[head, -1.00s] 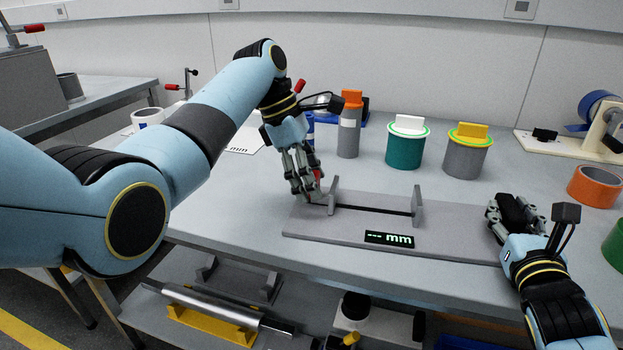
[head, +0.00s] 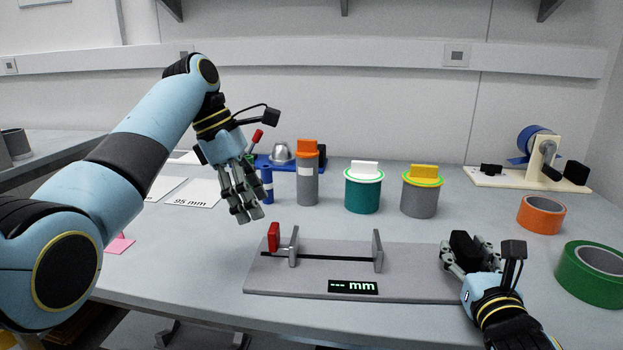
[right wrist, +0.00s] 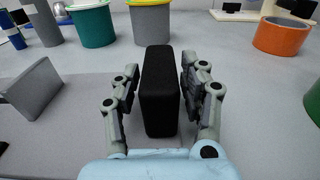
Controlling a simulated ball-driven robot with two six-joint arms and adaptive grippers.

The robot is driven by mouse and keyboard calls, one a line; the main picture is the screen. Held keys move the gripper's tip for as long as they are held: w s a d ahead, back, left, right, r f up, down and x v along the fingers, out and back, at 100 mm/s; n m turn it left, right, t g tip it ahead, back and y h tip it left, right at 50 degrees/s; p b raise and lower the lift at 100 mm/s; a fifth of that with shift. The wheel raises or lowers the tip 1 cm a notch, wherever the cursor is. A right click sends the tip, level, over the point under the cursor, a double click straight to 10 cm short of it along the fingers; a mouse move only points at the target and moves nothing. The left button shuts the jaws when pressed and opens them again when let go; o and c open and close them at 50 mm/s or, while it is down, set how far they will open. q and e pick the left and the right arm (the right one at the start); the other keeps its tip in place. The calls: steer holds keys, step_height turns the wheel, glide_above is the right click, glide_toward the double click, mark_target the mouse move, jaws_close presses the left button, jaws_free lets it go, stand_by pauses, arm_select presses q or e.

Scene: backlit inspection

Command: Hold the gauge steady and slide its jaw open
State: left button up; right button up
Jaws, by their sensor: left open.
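The gauge is a flat grey plate (head: 272,285) with a dark rail. One grey upright (head: 293,247) with a red tab (head: 273,237) stands towards its left end. Another grey upright (head: 377,251) stands further right, with a clear gap between them. The display (head: 352,287) reads "--- mm". A black block (head: 463,251) stands at the plate's right end. My left gripper (head: 250,216) is open and empty, above and left of the red tab. My right gripper (head: 468,256) has fingers on both sides of the block (right wrist: 157,85); I cannot tell whether they press on it.
Behind the gauge stand an orange-topped grey bottle (head: 307,185), a teal canister (head: 363,193) and a grey canister (head: 420,197). Orange tape (head: 541,214) and green tape (head: 590,274) lie right. A "95 mm" card (head: 193,193) lies behind left.

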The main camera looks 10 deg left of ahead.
steer(key=shift+o, duration=0.7)
steer(key=shift+r, duration=0.15)
